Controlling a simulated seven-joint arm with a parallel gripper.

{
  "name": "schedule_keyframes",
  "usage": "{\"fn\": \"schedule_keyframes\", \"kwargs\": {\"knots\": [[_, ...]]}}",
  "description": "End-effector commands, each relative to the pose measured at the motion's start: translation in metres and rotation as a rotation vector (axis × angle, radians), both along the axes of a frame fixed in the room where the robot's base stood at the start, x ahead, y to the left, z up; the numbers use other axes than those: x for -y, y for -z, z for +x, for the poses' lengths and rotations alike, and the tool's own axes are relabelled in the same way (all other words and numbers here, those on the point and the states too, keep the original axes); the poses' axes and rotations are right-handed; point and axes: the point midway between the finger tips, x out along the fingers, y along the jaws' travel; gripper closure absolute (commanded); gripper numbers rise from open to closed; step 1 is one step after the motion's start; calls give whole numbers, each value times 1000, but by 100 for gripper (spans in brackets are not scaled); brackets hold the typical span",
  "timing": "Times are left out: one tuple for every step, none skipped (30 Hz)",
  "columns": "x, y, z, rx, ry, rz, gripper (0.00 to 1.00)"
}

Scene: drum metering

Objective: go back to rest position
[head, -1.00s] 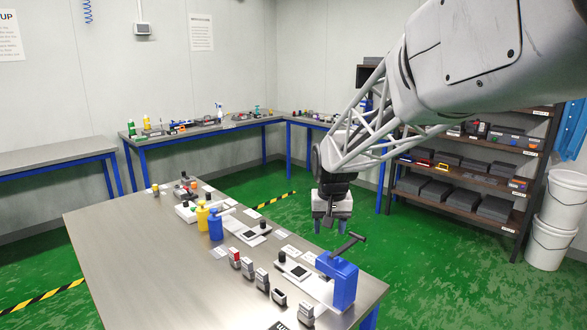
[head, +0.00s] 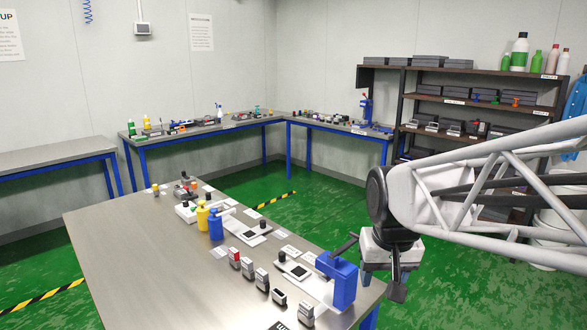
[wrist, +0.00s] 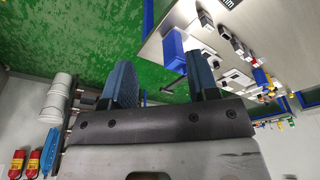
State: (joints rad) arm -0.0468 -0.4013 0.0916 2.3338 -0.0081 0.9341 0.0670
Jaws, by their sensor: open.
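My gripper (head: 385,279) is at the right in the head view, in front of the shelf and just right of the table's right corner. Its pale body has blue fingers pointing down. In the wrist view my gripper (wrist: 162,78) shows two blue fingers spread apart with no object held between them. A dark part of my arm covers some of the gripper in the head view. The blue press (head: 338,281) with a black lever stands on the table's right end, close to the left of the gripper in the picture.
The metal table (head: 130,255) carries a row of small stamps, a yellow bottle (head: 203,215), a blue bottle (head: 215,226) and flat devices. A shelf (head: 460,100) stands at the back right. White buckets (wrist: 55,97) show in the wrist view. Green floor lies behind the table.

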Motion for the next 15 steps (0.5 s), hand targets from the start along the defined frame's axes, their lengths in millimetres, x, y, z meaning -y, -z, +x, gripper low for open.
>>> {"fn": "schedule_keyframes", "kwargs": {"knots": [[3, 1, -13, 6, 1, -1, 46], [4, 1, -19, 9, 1, -1, 46], [6, 2, -28, 12, 1, -2, 46], [7, 3, -35, 14, 1, -2, 46], [9, 4, -42, 17, 3, -3, 46], [10, 6, -50, 20, 3, -4, 46], [12, 7, -57, 23, 3, -4, 46], [13, 8, -63, 25, 4, -5, 46], [14, 10, -72, 29, 4, -6, 46], [15, 12, -78, 30, 4, -6, 46], [16, 13, -84, 33, 4, -7, 46], [17, 15, -92, 36, 4, -7, 46], [18, 17, -97, 37, 5, -8, 46], [19, 19, -102, 40, 5, -8, 46], [20, 20, -109, 42, 5, -9, 46]]}}
